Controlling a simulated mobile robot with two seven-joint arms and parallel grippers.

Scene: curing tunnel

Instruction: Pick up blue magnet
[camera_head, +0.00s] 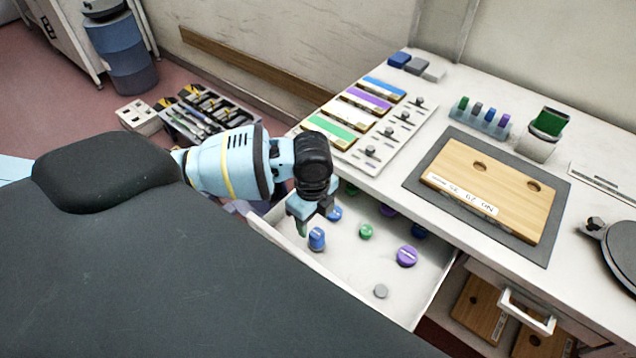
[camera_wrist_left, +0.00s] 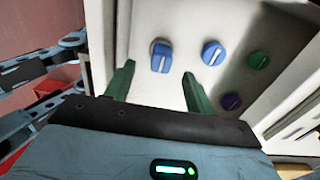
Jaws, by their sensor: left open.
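A blue magnet (camera_head: 317,239) with a raised grip stands in the open white drawer (camera_head: 345,290), near its left side. In the left wrist view the same blue magnet (camera_wrist_left: 161,58) appears between and just beyond my green fingertips. My left gripper (camera_head: 315,222) is open and empty, above and close beside this magnet. The left wrist view shows its two fingers (camera_wrist_left: 158,72) apart, with no contact visible. A second blue magnet (camera_head: 335,213) lies behind it, partly near the gripper. My right gripper is not in view.
The white table (camera_head: 390,190) above carries a wooden board (camera_head: 490,190) on a grey mat. The drawer's front has free room.

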